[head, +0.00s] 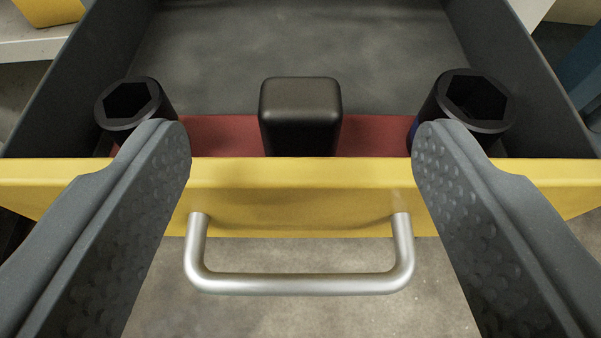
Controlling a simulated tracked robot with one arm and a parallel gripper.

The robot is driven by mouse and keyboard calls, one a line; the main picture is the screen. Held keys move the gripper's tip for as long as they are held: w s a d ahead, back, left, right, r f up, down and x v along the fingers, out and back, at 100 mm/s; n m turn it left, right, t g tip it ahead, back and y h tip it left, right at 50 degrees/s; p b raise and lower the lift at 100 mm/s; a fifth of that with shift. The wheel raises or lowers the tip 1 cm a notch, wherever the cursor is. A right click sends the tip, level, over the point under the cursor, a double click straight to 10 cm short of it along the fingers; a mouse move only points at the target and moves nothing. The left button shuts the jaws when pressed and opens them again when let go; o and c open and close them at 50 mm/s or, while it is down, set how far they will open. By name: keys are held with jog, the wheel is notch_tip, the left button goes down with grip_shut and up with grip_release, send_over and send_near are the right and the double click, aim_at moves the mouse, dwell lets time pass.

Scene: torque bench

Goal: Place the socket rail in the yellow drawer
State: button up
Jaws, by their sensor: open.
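The yellow drawer (300,172) is open below my gripper, with a yellow front, dark grey side walls and a grey floor. A silver bar handle (300,284) is on its front. The socket rail (221,134) is a red strip inside the drawer, just behind the front panel. It has a black socket (132,105) near its left end, another (466,103) near its right end and a black rounded block (300,115) in the middle. My gripper (301,145) is open and empty, its fingers wide apart on either side of the block. The rail's lower part is hidden by the drawer front.
The rear of the drawer floor (300,45) is bare. Concrete floor (300,315) shows below the handle. A pale surface with a yellow object (48,10) is at the top left. A blue object (580,70) stands at the right edge.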

jog(key=shift+p+v, duration=0.3)
jog(key=shift+v, duration=1.75)
jog(key=w+a+r+n+g, duration=0.1)
jog(key=w+a+r, duration=0.3)
jog(key=a+r, duration=0.85)
jog(key=w+a+r, duration=0.4)
jog(key=a+r, duration=0.5)
jog(key=r, duration=0.6)
jog(key=s+a+r+t, duration=0.1)
jog(key=s+a+r, duration=0.2)
jog(key=a+r, duration=0.2)
jog(key=s+a+r+m+t, duration=0.1)
jog(key=s+a+r, duration=0.2)
jog(key=a+r, duration=0.3)
jog(key=s+a+r+t+h, duration=0.1)
jog(key=s+a+r, duration=0.2)
jog(key=a+r, duration=0.3)
notch_tip(320, 180, up, 5)
jog(key=shift+s+a+f+m, duration=0.1)
jog(key=shift+s+a+m, duration=0.2)
jog(key=shift+m, duration=0.1)
jog(key=shift+d, duration=0.1)
